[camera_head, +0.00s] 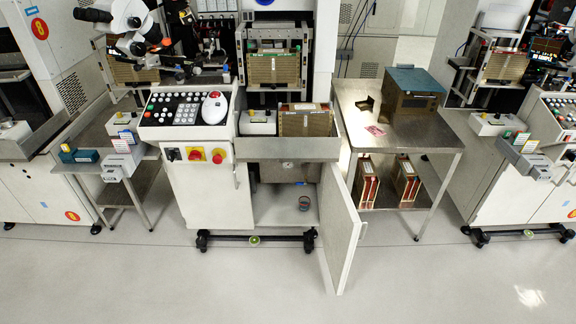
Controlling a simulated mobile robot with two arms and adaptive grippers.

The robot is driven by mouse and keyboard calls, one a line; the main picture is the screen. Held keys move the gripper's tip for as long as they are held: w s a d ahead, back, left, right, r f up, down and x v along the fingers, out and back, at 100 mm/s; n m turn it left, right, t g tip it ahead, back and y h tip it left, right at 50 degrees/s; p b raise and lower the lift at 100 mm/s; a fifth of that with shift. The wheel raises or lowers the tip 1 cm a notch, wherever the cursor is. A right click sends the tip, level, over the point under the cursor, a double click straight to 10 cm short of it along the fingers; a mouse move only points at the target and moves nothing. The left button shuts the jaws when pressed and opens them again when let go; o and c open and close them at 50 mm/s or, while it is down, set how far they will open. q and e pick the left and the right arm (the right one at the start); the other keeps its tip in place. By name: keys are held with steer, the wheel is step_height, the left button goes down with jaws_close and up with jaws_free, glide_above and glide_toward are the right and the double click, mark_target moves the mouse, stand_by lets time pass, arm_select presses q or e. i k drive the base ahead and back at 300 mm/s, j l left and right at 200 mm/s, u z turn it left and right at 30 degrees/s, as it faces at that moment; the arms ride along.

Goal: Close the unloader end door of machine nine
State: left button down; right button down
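The white machine's end cabinet (270,205) stands in the middle of the head view. Its white door (340,225) is open and swung out toward me, at the cabinet's right side. I see the door nearly edge-on, and its lower end reaches out over the floor. A small round container (304,203) sits inside the open cabinet. No number nine is readable on this machine. Neither of my grippers shows in the view.
A metal table (425,138) with a brown box (412,95) stands right of the door, with red-edged magazines (367,185) on its lower shelf. A control panel (186,108) is left of the cabinet. The floor (200,285) in front is clear.

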mark_target(340, 224)
steer(key=i+l+u, duration=0.2)
steer(key=l, duration=0.3)
steer(key=i+l+u, duration=0.15)
steer(key=l, duration=0.4)
steer(key=i+l+u, duration=0.2)
steer(key=l, duration=0.3)
steer(key=l+u, duration=0.15)
steer(key=l, duration=0.4)
steer(key=i+l+u, duration=0.2)
steer(key=l, duration=0.4)
steer(key=k, duration=0.1)
